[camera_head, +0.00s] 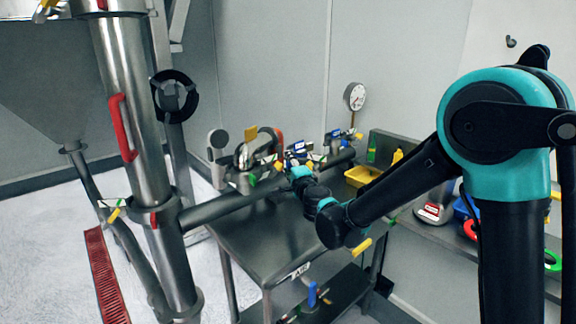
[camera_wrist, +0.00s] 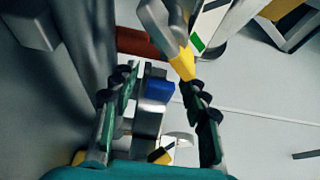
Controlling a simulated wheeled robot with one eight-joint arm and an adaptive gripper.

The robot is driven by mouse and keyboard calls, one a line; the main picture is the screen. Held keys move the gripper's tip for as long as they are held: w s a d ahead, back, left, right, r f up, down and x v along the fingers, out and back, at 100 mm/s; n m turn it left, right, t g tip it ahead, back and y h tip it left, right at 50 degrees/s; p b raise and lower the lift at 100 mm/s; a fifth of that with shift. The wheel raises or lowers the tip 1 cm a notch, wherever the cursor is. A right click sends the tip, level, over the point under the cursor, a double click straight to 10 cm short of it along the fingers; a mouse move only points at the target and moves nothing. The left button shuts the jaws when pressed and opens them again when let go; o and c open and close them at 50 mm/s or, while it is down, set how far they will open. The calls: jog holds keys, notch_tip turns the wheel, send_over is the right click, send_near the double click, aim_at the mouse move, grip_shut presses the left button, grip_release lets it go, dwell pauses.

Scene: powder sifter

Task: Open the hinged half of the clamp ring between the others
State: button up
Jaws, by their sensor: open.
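Several metal clamp fittings with coloured tags and handles (camera_head: 246,160) stand close together at the back of the steel table. I cannot tell for certain which ring is the one between the others, or whether its hinged half is open. My gripper (camera_wrist: 159,82) is open, with its two dark green fingers on either side of a narrow metal part with a blue block (camera_wrist: 160,91). I cannot tell whether the fingers touch it. A metal piece with a yellow tip (camera_wrist: 181,62) comes down close to the right fingertip. In the head view my arm largely hides the gripper among the fittings.
A steel table (camera_head: 262,244) carries the fittings. A tall metal pipe (camera_head: 136,110) with a red handle stands at left, and a horizontal pipe (camera_head: 226,207) crosses over the table. A dial gauge (camera_head: 354,96) stands behind. A side bench with coloured items is at right.

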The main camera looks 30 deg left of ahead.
jog(key=v, duration=1.2)
